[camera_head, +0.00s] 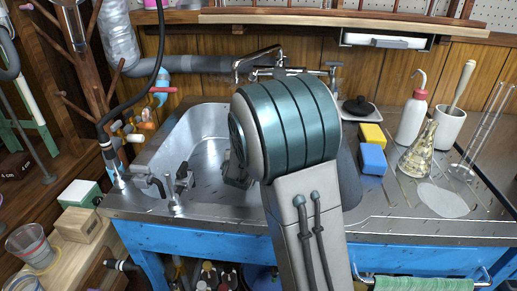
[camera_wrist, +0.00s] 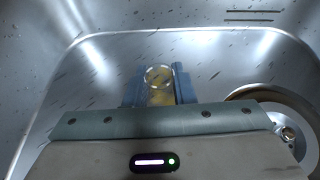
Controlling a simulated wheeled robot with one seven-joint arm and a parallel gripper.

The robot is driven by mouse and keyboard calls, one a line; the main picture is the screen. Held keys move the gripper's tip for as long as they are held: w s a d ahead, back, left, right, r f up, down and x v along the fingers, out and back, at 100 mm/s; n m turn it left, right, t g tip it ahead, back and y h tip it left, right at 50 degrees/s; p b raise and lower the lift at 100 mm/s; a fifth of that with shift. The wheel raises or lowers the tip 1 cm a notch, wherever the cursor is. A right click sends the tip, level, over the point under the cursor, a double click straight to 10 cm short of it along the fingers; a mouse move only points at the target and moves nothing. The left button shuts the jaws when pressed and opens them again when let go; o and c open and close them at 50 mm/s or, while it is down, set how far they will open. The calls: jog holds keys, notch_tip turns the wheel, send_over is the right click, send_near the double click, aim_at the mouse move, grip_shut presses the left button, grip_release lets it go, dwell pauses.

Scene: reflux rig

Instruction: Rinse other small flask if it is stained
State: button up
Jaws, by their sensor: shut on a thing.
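My gripper (camera_wrist: 158,92) is down inside the steel sink (camera_head: 205,125), its blue fingers shut on a small glass flask (camera_wrist: 159,76). In the wrist view I see the flask's round rim from above and a yellowish tint inside; whether this is stain or liquid I cannot tell. In the head view my arm hides the held flask and most of the gripper. Another conical flask (camera_head: 419,155) with yellowish, speckled glass stands on the counter at the right. The faucet (camera_head: 262,62) is behind the sink, partly hidden by my arm.
A blue sponge (camera_head: 373,160) and a yellow sponge (camera_head: 372,136) lie right of the sink. A white wash bottle (camera_head: 411,120) and a white mortar (camera_head: 448,125) stand behind the counter flask. The drain ring (camera_wrist: 270,95) is right of my gripper. Sink walls surround it.

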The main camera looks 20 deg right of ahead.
jog(key=shift+w+a+f+p, duration=0.1)
jog(key=shift+w+a+p, duration=0.55)
jog(key=shift+w+a, duration=0.55)
jog(key=shift+s+d+f+b, duration=0.1)
jog(key=shift+f+b, duration=0.35)
jog(key=shift+b, duration=0.25)
jog(key=shift+f+b, duration=0.15)
jog(key=shift+b, duration=0.2)
jog(key=o, duration=1)
jog(key=shift+o, duration=0.2)
jog(key=shift+s, duration=0.1)
